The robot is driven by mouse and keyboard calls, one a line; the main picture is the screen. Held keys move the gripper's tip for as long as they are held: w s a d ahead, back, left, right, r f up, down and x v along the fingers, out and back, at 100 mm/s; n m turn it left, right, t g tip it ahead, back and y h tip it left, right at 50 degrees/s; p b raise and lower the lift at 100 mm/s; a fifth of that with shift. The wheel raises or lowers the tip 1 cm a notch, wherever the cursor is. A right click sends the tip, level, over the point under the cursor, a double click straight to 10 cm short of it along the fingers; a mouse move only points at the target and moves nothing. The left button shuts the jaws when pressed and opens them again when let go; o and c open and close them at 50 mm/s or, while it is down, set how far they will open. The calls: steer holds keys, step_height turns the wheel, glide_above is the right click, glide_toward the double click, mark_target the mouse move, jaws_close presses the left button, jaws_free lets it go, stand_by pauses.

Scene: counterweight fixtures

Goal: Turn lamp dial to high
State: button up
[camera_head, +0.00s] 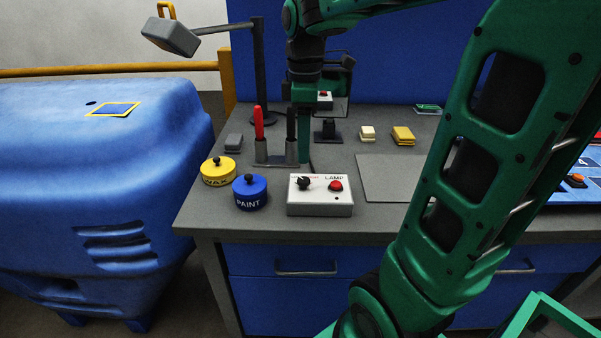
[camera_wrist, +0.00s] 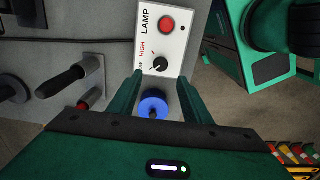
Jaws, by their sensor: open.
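The lamp control box (camera_head: 320,207) is pale with a black dial (camera_head: 303,184) at its left and a red button (camera_head: 336,186) at its right, on the bench near the front edge. In the wrist view the dial (camera_wrist: 160,63) lies just beyond the fingertips, beside red HIGH lettering; I cannot tell its exact setting. My gripper (camera_wrist: 159,78) is open and empty, its fingers apart and not visibly touching the dial. In the head view, my green gripper (camera_head: 304,140) hangs down behind the box. The grey lamp head (camera_head: 170,36) is on an arm at upper left.
A yellow WAX pot (camera_head: 218,171) and a blue PAINT pot (camera_head: 250,192) stand left of the box. A holder with red-handled and black-handled tools (camera_head: 277,152) stands behind it. A flat grey plate (camera_head: 390,178) lies to the right.

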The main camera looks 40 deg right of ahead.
mark_target(303, 179)
step_height(303, 179, down, 9)
steer(key=shift+r, duration=0.2)
stand_by(0.3)
steer(key=c, duration=1)
